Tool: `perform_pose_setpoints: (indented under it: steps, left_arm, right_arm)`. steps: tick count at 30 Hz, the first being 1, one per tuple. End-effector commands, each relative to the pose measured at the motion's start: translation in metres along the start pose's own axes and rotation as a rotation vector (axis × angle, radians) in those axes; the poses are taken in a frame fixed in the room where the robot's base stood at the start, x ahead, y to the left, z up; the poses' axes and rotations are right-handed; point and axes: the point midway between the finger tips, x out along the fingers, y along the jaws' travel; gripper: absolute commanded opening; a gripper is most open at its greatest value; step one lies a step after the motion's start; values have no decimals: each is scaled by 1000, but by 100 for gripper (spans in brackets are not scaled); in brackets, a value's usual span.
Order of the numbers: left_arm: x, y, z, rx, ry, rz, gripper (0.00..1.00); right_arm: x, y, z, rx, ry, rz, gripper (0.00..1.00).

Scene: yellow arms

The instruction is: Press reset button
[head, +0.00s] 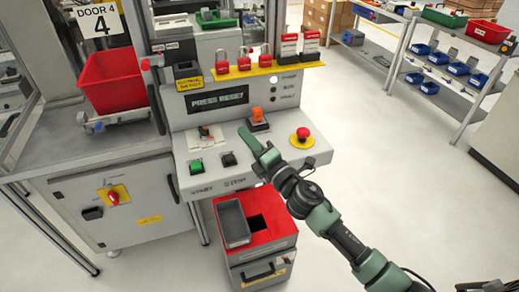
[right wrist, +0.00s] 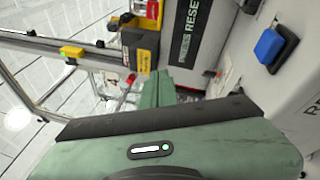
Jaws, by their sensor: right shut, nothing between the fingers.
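In the head view a dark display (head: 218,98) on a grey machine reads PRESS RESET. Below it, an orange button (head: 257,114) on a black base stands on the sloped panel (head: 265,170). My right gripper (head: 247,136) is shut and empty, just in front and slightly left of the orange button; I cannot tell whether it touches the panel. In the right wrist view its green fingers (right wrist: 157,90) are together. That view shows a blue button (right wrist: 270,45) on a black base at the right, apart from the fingers. My left gripper is not in view.
The panel also has a green button (head: 196,167), a black button (head: 229,159) and a red emergency stop (head: 303,133). Red padlocks (head: 243,62) hang above the display. Open floor lies to the right.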

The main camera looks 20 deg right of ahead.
Motion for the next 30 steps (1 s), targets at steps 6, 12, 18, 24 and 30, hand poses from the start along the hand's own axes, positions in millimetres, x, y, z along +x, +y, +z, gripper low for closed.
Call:
perform_pose_setpoints:
  steps: [6, 12, 18, 24, 30]
  left_arm:
    - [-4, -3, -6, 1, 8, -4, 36]
    - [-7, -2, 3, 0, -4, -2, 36]
    - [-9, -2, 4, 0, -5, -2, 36]
    - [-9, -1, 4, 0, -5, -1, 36]
    - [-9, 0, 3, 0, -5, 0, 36]
  right_arm:
    - [40, 64, -32, -703, 353, 256, 0]
    - [45, 50, -28, -1333, 702, 347, 0]
    - [36, 15, 30, -1776, 1027, 288, 0]
    - [27, 1, 67, -1923, 1183, 226, 0]
    - [24, -1, 74, -1948, 1213, 213, 0]
